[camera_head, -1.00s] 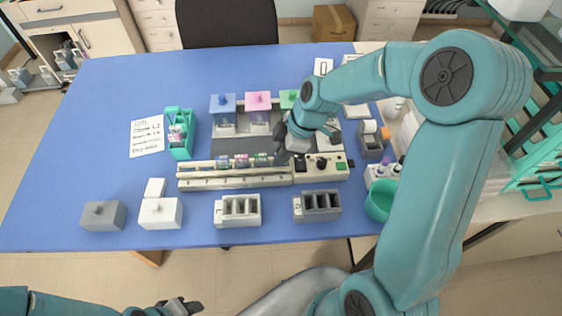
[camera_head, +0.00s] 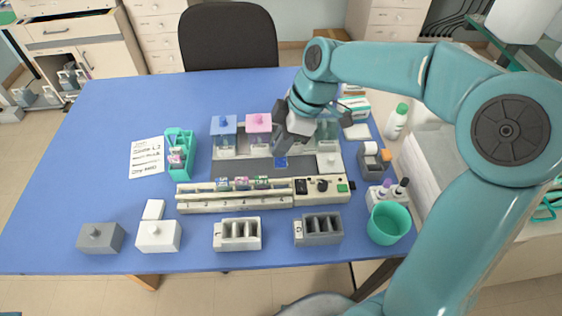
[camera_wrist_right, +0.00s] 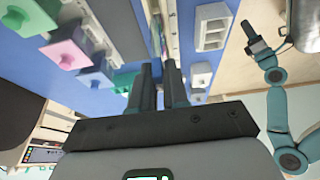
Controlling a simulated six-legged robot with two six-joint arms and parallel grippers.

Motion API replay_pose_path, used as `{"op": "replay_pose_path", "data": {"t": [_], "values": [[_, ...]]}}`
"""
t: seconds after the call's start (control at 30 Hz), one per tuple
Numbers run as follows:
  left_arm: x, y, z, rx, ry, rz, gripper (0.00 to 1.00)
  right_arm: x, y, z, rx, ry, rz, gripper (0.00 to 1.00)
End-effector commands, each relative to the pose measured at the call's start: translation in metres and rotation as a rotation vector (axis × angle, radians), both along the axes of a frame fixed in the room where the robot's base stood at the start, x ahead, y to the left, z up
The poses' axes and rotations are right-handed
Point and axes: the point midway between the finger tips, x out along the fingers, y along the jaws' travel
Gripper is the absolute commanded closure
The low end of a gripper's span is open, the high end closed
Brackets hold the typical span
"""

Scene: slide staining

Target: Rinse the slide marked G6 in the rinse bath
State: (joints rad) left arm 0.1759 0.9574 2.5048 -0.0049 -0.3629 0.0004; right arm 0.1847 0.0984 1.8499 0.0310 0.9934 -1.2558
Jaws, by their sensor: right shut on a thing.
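My right gripper (camera_head: 281,152) is shut over the grey middle of the staining station (camera_head: 252,164). A small blue piece (camera_head: 281,163) shows just below its tips. It looks like part of a held slide, but no marking is readable. In the right wrist view its fingers (camera_wrist_right: 160,72) are close together and the held thing is hidden. Several slides with coloured ends (camera_head: 241,184) sit in the long front rail. I cannot tell which vessel is the rinse bath. My left gripper (camera_wrist_right: 250,35) shows small in the right wrist view; its opening is unclear.
Blue-lidded (camera_head: 223,128) and pink-lidded (camera_head: 258,126) jars stand left of the gripper, a green one (camera_head: 327,128) right. A white knobbed lid (camera_head: 329,163) is near the right gripper. A green rack (camera_head: 180,153) stands left. Slotted boxes (camera_head: 238,234) and a teal cup (camera_head: 389,223) are in front.

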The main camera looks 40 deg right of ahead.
Motion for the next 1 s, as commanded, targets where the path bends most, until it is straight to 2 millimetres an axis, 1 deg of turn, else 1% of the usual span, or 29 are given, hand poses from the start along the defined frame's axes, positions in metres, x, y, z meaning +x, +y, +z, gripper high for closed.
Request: {"op": "replay_pose_path", "data": {"t": [0.03, 0.1, 0.2, 0.3, 0.37, 0.47, 0.57, 0.63, 0.7, 0.77, 0.8, 0.87, 0.97, 1.0], "values": [[0.000, 0.000, -0.001, 0.000, 0.000, 0.000, 0.57, 0.001, 0.000, 0.015, -0.001, -0.007, 0.000, 1.00], [0.000, 0.000, -0.001, 0.000, 0.000, 0.000, 0.57, 0.001, 0.000, 0.033, 0.000, -0.006, 0.000, 1.00], [0.000, 0.000, -0.001, 0.000, 0.000, 0.000, 0.57, 0.001, 0.000, 0.053, 0.001, -0.005, 0.001, 1.00], [0.000, 0.000, 0.000, 0.000, 0.000, 0.000, 0.57, 0.001, 0.000, 0.066, 0.001, -0.002, 0.001, 1.00], [0.000, 0.000, 0.000, 0.000, 0.000, 0.000, 0.57, 0.001, 0.000, 0.072, 0.001, -0.003, 0.010, 1.00], [0.000, 0.000, 0.000, 0.000, 0.000, 0.000, 0.57, -0.001, 0.001, 0.078, 0.001, -0.002, 0.083, 1.00], [0.000, 0.000, 0.000, 0.000, 0.000, 0.000, 0.57, 0.009, -0.005, 0.098, 0.000, -0.005, 0.149, 1.00], [0.000, 0.000, 0.002, 0.000, 0.000, 0.000, 0.57, 0.023, -0.011, 0.109, 0.001, -0.002, 0.192, 1.00], [0.000, 0.000, 0.006, 0.000, 0.000, 0.000, 0.57, 0.040, -0.024, 0.115, 0.002, 0.001, 0.223, 1.00], [0.000, 0.000, 0.010, 0.000, 0.000, 0.000, 0.57, 0.055, -0.039, 0.117, 0.003, 0.002, 0.235, 1.00], [0.000, 0.000, 0.013, 0.000, 0.000, 0.000, 0.57, 0.064, -0.050, 0.115, 0.003, 0.003, 0.240, 1.00], [0.000, 0.000, 0.017, 0.000, 0.000, 0.000, 0.57, 0.077, -0.068, 0.111, 0.003, 0.004, 0.239, 1.00], [0.000, 0.000, 0.025, 0.000, 0.000, 0.000, 0.57, 0.095, -0.100, 0.097, 0.004, 0.005, 0.222, 1.00], [0.000, 0.000, 0.028, 0.000, 0.000, 0.000, 0.57, 0.100, -0.115, 0.090, 0.004, 0.005, 0.208, 1.00]]}}
